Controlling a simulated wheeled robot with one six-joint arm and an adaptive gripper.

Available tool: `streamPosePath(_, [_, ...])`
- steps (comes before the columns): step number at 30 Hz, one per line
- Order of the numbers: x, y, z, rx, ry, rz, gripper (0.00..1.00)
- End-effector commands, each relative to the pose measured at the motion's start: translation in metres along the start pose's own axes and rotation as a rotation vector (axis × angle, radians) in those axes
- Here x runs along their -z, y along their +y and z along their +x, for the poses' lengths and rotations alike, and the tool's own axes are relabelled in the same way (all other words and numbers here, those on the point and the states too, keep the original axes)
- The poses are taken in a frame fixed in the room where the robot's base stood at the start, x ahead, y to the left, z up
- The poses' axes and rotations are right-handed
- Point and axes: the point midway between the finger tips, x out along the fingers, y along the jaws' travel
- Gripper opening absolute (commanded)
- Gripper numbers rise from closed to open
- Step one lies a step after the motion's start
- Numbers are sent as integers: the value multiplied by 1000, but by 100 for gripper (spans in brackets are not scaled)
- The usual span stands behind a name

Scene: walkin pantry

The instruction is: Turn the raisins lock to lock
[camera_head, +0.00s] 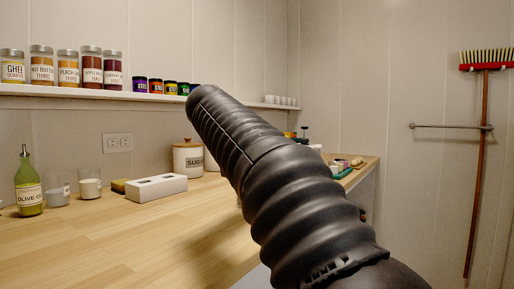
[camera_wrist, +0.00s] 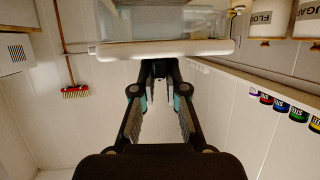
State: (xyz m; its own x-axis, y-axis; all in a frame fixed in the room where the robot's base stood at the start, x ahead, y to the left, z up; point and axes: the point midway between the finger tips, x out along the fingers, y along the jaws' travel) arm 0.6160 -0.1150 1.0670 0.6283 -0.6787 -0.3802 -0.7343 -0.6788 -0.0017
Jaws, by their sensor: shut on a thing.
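A clear container with a white lid (camera_wrist: 120,49) fills the top of the wrist view, which is upside down; its see-through body (camera_wrist: 140,22) is cut off by the frame edge. No raisins label can be read on it. My gripper (camera_wrist: 160,75) reaches the lid from the lid's outer side, with its fingertips close together at the lid's middle. It is shut on a small part there, taken as the raisins lock, which the fingers hide. The lock's angle cannot be told. In the head view my arm hides the gripper and this container.
The wooden counter (camera_head: 120,244) holds an olive oil bottle (camera_head: 29,183), glasses, a white block (camera_head: 157,187) and a sugar canister (camera_head: 187,158). A shelf (camera_head: 110,94) above carries labelled jars. A red broom (camera_head: 480,150) hangs on the right wall beside a rail (camera_head: 440,126).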

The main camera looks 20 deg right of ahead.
Motion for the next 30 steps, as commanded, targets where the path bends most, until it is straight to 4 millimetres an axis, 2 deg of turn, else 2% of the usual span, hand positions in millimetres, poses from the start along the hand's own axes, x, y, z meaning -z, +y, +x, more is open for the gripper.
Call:
streamPosePath(12, [-1, -3, 1, -174, -3, 69, 0])
streamPosePath(28, [-1, -2, 2, -197, -5, 79, 0])
streamPosePath(29, [-2, -2, 2, -197, -5, 78, 14])
streamPosePath(30, [-2, -2, 2, -197, -5, 78, 24])
